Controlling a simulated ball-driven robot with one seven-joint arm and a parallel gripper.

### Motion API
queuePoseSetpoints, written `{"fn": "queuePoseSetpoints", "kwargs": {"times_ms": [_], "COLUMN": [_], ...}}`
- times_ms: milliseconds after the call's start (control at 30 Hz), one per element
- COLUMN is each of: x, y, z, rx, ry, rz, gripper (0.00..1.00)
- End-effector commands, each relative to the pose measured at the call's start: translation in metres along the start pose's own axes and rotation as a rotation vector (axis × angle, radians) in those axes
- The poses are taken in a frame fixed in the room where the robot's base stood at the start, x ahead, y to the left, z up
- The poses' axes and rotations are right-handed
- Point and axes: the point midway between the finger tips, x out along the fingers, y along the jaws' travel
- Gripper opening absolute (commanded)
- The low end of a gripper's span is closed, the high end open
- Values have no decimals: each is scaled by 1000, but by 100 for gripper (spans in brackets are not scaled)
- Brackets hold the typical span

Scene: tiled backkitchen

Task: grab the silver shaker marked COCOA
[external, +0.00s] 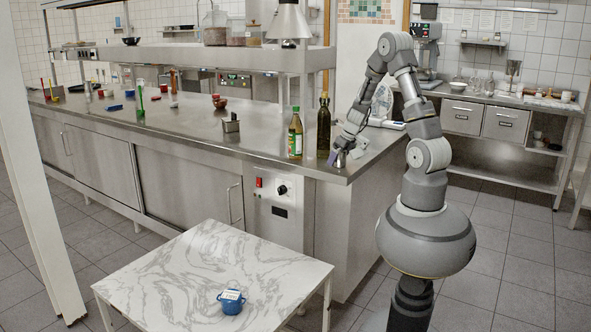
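A small silver metal vessel (340,160), which looks like the shaker, stands at the near right corner of the steel counter (225,140). No COCOA marking can be read on it at this size. My gripper (338,152) is down at this vessel, with its fingers at the vessel's upper part. The fingers are small and partly merge with the metal, so I cannot tell whether they are open, touching it or shut on it.
A green-capped bottle (295,134) and a dark oil bottle (323,125) stand just left of my gripper. A metal holder (231,124) is farther left. A white fan (382,100) stands behind my forearm. A marble-topped table (180,262) with a blue pot (232,302) is in front.

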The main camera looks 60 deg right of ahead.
Motion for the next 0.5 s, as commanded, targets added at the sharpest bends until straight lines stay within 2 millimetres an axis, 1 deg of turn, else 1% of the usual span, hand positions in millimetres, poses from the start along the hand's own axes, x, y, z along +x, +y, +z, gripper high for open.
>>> {"fn": "queuePoseSetpoints", "kwargs": {"times_ms": [33, 233, 267, 433, 500], "x": [0, 0, 0, -1, -5], "y": [0, 0, 0, 0, 0], "z": [0, 0, 0, 0, 2], "rx": [0, 0, -1, -1, -1], "ry": [0, 0, 0, 0, 0], "rz": [0, 0, 0, 0, 0], "gripper": [77, 31, 30, 29, 29]}}
